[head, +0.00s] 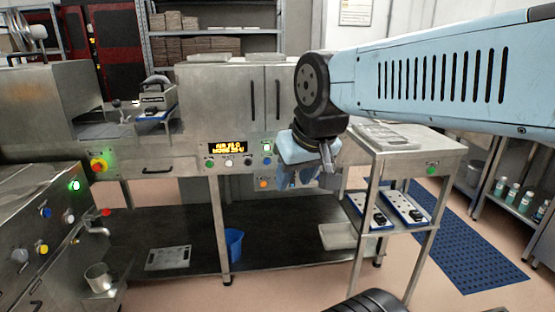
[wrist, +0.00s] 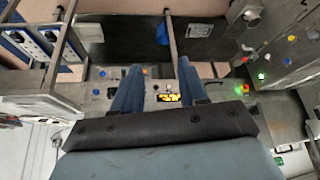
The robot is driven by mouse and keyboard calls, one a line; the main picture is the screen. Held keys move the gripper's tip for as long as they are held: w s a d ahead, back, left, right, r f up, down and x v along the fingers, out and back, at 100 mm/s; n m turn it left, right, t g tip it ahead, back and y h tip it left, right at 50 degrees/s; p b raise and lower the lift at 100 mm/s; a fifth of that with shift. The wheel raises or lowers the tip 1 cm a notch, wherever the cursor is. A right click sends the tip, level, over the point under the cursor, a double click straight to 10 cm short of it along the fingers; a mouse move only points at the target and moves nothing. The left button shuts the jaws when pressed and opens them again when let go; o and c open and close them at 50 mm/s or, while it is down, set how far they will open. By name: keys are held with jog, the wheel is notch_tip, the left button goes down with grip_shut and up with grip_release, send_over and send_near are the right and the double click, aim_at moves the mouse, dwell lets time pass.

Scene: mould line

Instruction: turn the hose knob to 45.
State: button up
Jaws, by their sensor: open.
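The control panel (head: 240,160) on the front of the metal machine bears a lit amber display (head: 226,147) and several small coloured buttons or knobs. Its lettering is too small to read surely, and I cannot tell which control is the hose knob. My gripper (head: 298,178) hangs in front of the panel's right part and hides some of it. In the wrist view my gripper (wrist: 159,66) is open and empty, its two blue fingers apart. The display (wrist: 168,98) shows between the fingers, with small controls near it. I see no contact with the panel.
A blue bucket (head: 234,243) is on the low shelf. A metal cup (head: 99,277) stands at lower left.

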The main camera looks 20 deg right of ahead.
jog(key=shift+o, duration=0.3)
jog(key=shift+o, duration=0.8)
jog(key=shift+w, duration=0.15)
jog(key=shift+o, duration=1.1)
jog(key=w+d+f+n, duration=0.1)
jog(key=w+d, duration=0.1)
jog(key=w, duration=0.4)
jog(key=w+d+f+n+t, duration=0.1)
jog(key=w+d, duration=0.1)
jog(key=w, duration=0.5)
jog(key=shift+w+f+n, duration=0.2)
jog(key=shift+f+n, duration=0.1)
jog(key=shift+f, duration=0.05)
jog(key=w+d+f+n+t+h, duration=0.4)
jog(key=w+d+f+n, duration=0.7)
jog(key=w, duration=0.4)
jog(key=w+d+f+n+t+h, duration=0.4)
jog(key=w+d+f+n, duration=0.5)
jog(key=w+d+f, duration=0.4)
jog(key=w+n+t+y, duration=0.3)
jog(key=w+n, duration=0.7)
jog(key=w, duration=0.7)
jog(key=shift+w+d+f+y, duration=0.15)
jog(key=shift+w+f+y, duration=0.2)
jog(key=shift+y, duration=0.15)
